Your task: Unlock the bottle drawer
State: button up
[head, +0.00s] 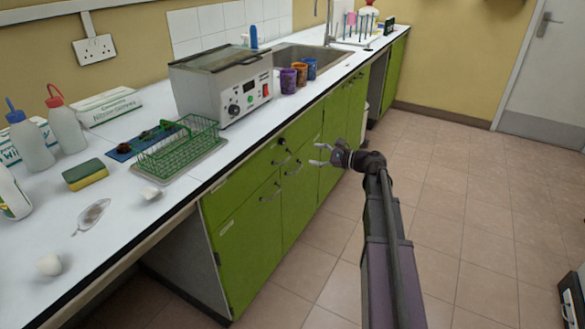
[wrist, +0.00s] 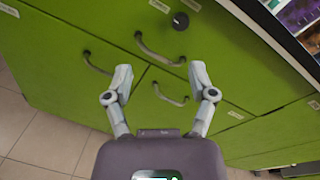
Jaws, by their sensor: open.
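A green drawer front (head: 248,163) is at the top of the cabinet under the white bench. It bears a round black lock knob (head: 281,141), with a dark drawer handle (head: 281,161) below it. In the wrist view the knob (wrist: 180,21) is near the top, with the handle (wrist: 160,50) between it and my fingers. I cannot read whether the lock is turned. My gripper (head: 318,154) is open and empty, in front of the cabinet and right of the knob. In the wrist view its spread fingers (wrist: 160,74) face the green fronts, apart from the knob.
Cabinet doors below have handles (head: 270,195). The bench (head: 215,168) holds a green wire rack (head: 180,148), a grey metal bath (head: 222,82), coloured cups (head: 288,81) and bottles (head: 66,128).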

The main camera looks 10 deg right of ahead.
jog(key=s+a+r+n+g+h+p, duration=0.4)
jog(key=s+a+n+p, duration=0.2)
jog(key=s+p, duration=0.3)
jog(key=s+a+r+n+g+h+p, duration=0.4)
jog(key=s+a+n+p, duration=0.3)
jog(key=p, duration=0.7)
jog(key=shift+s+r+n+g+h, duration=0.15)
jog(key=shift+s+n+g+h, duration=0.5)
jog(key=shift+s+n, duration=0.6)
jog(key=shift+s+d, duration=0.1)
jog(key=shift+s, duration=0.05)
jog(key=s+d+r+n+g+h+p, duration=0.1)
jog(key=s+r+n+h+p, duration=0.3)
jog(key=s+p, duration=0.1)
jog(key=shift+s+r+p, duration=0.15)
jog(key=shift+s+p, duration=0.2)
jog(key=shift+s, duration=0.15)
